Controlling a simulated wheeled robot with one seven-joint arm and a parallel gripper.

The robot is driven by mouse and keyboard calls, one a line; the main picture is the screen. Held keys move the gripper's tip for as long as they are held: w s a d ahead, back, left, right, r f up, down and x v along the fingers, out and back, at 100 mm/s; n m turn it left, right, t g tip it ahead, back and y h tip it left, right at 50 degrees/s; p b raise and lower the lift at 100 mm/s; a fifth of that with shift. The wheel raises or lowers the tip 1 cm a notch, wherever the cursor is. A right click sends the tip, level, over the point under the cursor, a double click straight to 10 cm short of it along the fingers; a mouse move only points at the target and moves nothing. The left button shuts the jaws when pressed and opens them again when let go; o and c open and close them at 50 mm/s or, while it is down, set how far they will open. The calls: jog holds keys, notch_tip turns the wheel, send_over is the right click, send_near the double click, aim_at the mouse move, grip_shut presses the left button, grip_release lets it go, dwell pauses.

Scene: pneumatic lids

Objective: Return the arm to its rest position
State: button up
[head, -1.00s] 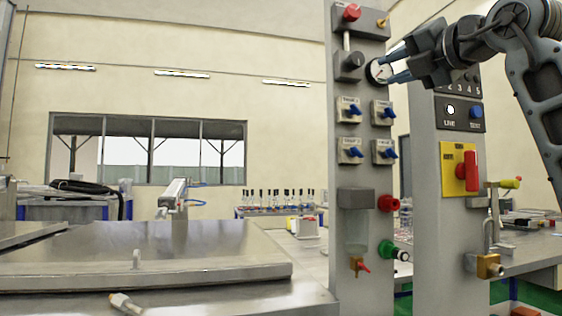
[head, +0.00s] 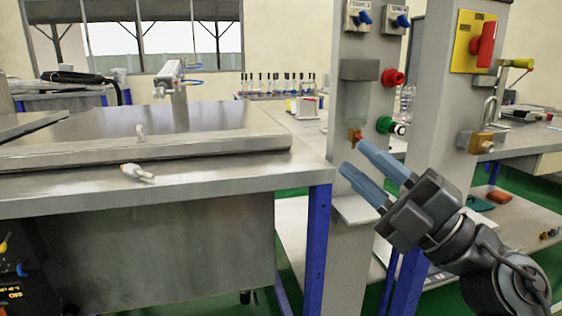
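My gripper (head: 352,163) is at the lower right of the head view, in front of the grey pneumatic panel post. Its two blue fingers point up and to the left, with a clear gap between them. I see nothing held in that gap. The upper fingertip overlaps the small brass and red drain valve (head: 355,137) in the picture; I cannot tell whether they touch. My arm runs from the gripper to the lower right corner.
A steel table with a flat metal lid (head: 150,148) fills the left, with a loose fitting (head: 137,172) near its front edge. A second post (head: 448,110) carries a red rotary handle (head: 485,46). Green floor shows between the table legs.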

jog(key=s+d+f+m+h, duration=0.3)
jog(key=s+f+m+h, duration=0.3)
jog(key=s+f+m, duration=0.5)
jog(key=s+d+f+m+h, duration=0.4)
jog(key=s+f+m+h, duration=0.25)
jog(key=s, duration=0.85)
jog(key=s+d+f+m+h, duration=0.3)
jog(key=s+f+m+h, duration=0.55)
jog(key=s, duration=0.55)
notch_tip(320, 180, up, 12)
jog(key=m+y+p, duration=0.1)
jog(key=y+p, duration=0.1)
jog(key=p, duration=1)
jog(key=shift+r+p, duration=0.25)
jog(key=shift+p, duration=0.05)
jog(key=shift+s+d, duration=0.1)
